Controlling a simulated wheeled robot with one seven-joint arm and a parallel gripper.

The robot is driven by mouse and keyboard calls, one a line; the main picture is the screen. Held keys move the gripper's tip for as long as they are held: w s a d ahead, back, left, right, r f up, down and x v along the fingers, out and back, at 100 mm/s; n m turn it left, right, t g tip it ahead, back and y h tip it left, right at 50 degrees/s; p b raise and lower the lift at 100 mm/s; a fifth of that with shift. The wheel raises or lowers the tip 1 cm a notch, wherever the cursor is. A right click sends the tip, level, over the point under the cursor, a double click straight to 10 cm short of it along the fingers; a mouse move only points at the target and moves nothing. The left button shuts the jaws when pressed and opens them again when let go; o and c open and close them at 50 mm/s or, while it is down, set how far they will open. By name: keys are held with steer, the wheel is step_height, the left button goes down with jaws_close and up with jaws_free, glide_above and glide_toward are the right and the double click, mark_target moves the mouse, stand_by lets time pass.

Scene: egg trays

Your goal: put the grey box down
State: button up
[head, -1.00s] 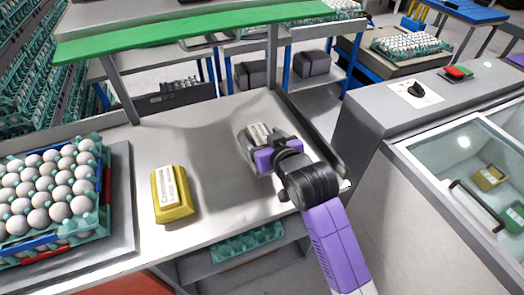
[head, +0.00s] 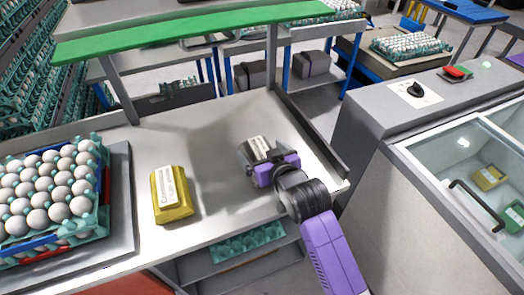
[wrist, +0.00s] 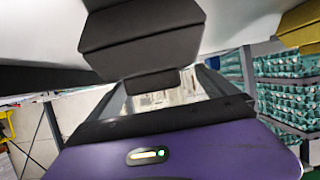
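The grey box (head: 246,151) has a white label on top and is at the right part of the metal worktop (head: 215,215), in the head view. My gripper (head: 271,166) reaches it from the front right and is shut on it, its fingers partly hidden by its purple body. The box is low over the worktop; I cannot tell whether its underside touches. In the wrist view a dark grey body (wrist: 140,38), which looks like the box, fills the upper middle, beyond my gripper's purple housing.
A yellow box (head: 170,205) lies left of the grey box. An egg tray (head: 98,231) stands at the far left. A raised dark rail (head: 312,135) edges the worktop's right side. A green shelf (head: 190,32) spans above the back. Worktop around the grey box is clear.

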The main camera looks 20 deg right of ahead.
steer(key=v, duration=1.2)
steer(key=shift+b, duration=0.4)
steer(key=s+a+f+m, duration=0.1)
steer(key=s+f, duration=0.2)
steer(key=s, duration=0.5)
steer(key=s+a+f+m, duration=0.1)
steer(key=s+a+f, duration=0.1)
steer(key=s, duration=0.5)
steer(key=s+d+r+n, duration=0.1)
steer(key=s+r, duration=0.1)
steer(key=s, duration=0.6)
steer(key=s+d+r+n+t, duration=0.1)
steer(key=s+d+r, duration=0.1)
steer(key=s, duration=0.7)
steer(key=shift+s, duration=0.35)
